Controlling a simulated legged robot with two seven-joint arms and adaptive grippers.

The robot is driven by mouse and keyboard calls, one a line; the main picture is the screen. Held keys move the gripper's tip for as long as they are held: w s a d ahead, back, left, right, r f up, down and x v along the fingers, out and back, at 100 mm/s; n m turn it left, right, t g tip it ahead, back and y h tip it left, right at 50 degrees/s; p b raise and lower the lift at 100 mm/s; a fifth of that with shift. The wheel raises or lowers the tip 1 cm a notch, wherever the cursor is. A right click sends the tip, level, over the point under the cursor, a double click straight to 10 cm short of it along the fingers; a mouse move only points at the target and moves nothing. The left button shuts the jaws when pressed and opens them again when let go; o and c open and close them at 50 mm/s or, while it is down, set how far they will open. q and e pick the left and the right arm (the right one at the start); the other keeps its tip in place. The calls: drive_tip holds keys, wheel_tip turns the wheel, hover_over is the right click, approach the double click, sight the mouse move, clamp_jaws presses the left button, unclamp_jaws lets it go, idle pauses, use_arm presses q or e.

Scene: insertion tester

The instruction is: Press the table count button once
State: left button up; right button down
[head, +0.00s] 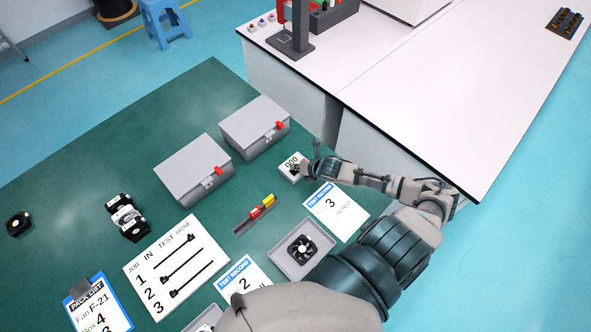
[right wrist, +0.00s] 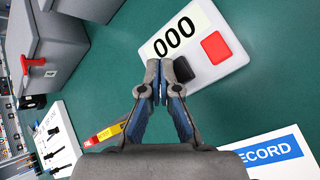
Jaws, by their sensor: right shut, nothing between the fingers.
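The white count box (head: 291,161) stands on the green table in the head view, beside my right gripper. In the right wrist view the count box (right wrist: 213,76) has a display (right wrist: 174,36) reading 000, a red button (right wrist: 216,46) and a black button (right wrist: 183,69). My right gripper (right wrist: 160,72) is shut and empty. Its tips appear right beside the black button and partly overlap the box edge; I cannot tell whether they touch. In the head view the right gripper (head: 304,168) reaches the box from the right. My left gripper is not in view.
Two grey boxes (head: 193,170) with red latches stand left of the count box. A test record card (head: 336,212), a tray with a fan (head: 301,249) and red and yellow pieces (head: 262,207) lie nearby. A white bench (head: 400,90) stands behind.

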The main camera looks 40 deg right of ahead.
drive_tip(key=shift+d+f, duration=0.1)
drive_tip(key=shift+f, duration=0.25)
drive_tip(key=shift+r, duration=0.1)
idle(0.4)
drive_tip(key=shift+d+r+p, duration=0.1)
drive_tip(key=shift+r+p, duration=0.65)
drive_tip(key=shift+r, duration=0.05)
drive_tip(key=shift+r, duration=0.1)
wheel_tip(320, 180, up, 5)
drive_tip(key=p, duration=0.5)
idle(0.6)
